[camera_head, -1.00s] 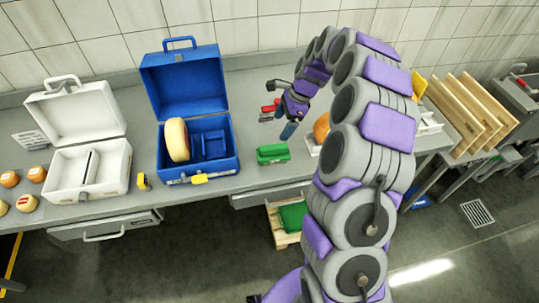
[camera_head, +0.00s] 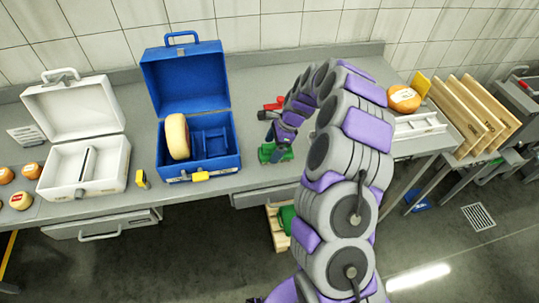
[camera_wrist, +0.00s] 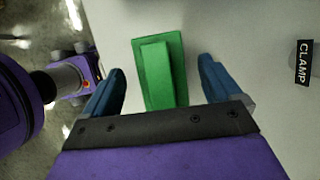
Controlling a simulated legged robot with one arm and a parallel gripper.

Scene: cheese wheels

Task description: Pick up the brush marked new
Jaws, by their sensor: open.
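A green block-shaped thing, apparently the brush (camera_head: 267,153), lies on the grey bench right of the blue case. In the wrist view the green brush (camera_wrist: 160,72) lies between my two blue fingers, with a gap on each side. No marking "new" can be read on it. My gripper (camera_wrist: 160,85) is open, above or around the brush; its exact height is unclear. In the head view my gripper (camera_head: 277,146) partly covers the brush.
An open blue case (camera_head: 230,172) holding a cheese wheel (camera_head: 177,137) stands left of the brush. An open white case (camera_head: 60,185) stands farther left. A red tool (camera_head: 272,104) lies behind my gripper. A CLAMP label (camera_wrist: 304,62) shows right. A wooden crate (camera_head: 277,232) is below the bench.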

